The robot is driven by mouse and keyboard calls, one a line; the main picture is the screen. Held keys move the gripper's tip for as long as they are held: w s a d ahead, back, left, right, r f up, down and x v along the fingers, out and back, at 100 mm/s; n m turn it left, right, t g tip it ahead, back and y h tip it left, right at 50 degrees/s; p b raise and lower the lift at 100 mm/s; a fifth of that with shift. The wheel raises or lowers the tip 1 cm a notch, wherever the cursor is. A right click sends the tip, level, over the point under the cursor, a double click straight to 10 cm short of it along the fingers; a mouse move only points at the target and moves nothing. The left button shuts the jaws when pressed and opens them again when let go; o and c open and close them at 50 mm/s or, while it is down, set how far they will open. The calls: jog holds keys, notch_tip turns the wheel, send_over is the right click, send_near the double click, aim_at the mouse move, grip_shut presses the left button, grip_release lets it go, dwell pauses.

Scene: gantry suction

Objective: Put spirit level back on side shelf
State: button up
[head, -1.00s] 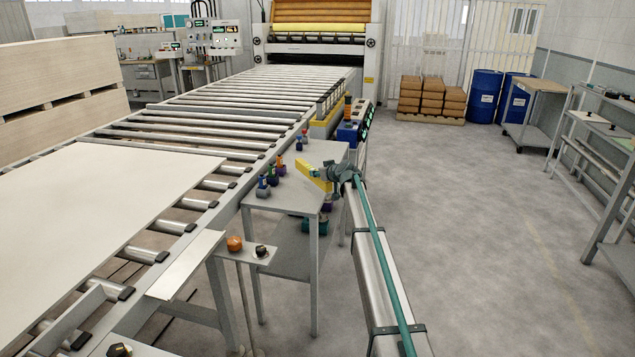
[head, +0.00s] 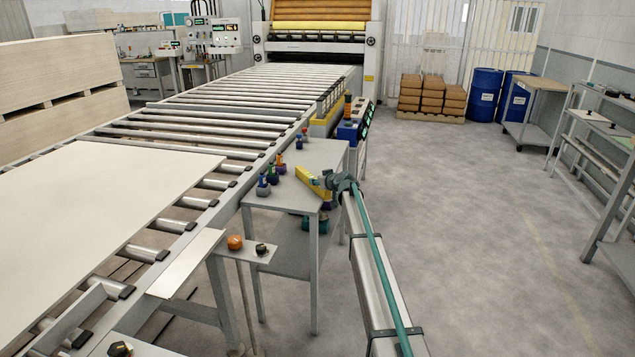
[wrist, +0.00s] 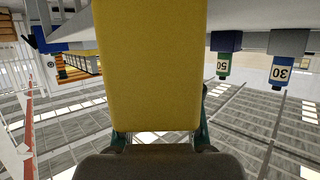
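The yellow spirit level (head: 312,182) is in my gripper (head: 330,182), over the right edge of a small grey two-tier stand (head: 288,197) beside the roller conveyor. In the wrist view the yellow level (wrist: 150,65) fills the middle, between the green fingers of my gripper (wrist: 158,136). The gripper is shut on it. The level is tilted in the head view; I cannot tell whether it touches the stand. I cannot tell for sure which surface is the side shelf.
Small coloured bottles (head: 265,181) stand on the stand's left side; numbered ones (wrist: 223,62) show in the wrist view. Items sit on its lower tier. The conveyor (head: 205,184) with a pale panel (head: 90,205) lies left. The floor at right (head: 470,230) is clear.

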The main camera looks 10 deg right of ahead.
jog(key=o, duration=0.4)
jog(key=shift+r, duration=0.2)
jog(key=shift+s+d, duration=0.1)
jog(key=shift+s, duration=0.2)
jog(key=v, duration=1.1)
jog(key=shift+s+d+r+b, duration=0.1)
jog(key=shift+r+b, duration=0.1)
jog(key=shift+b, duration=0.15)
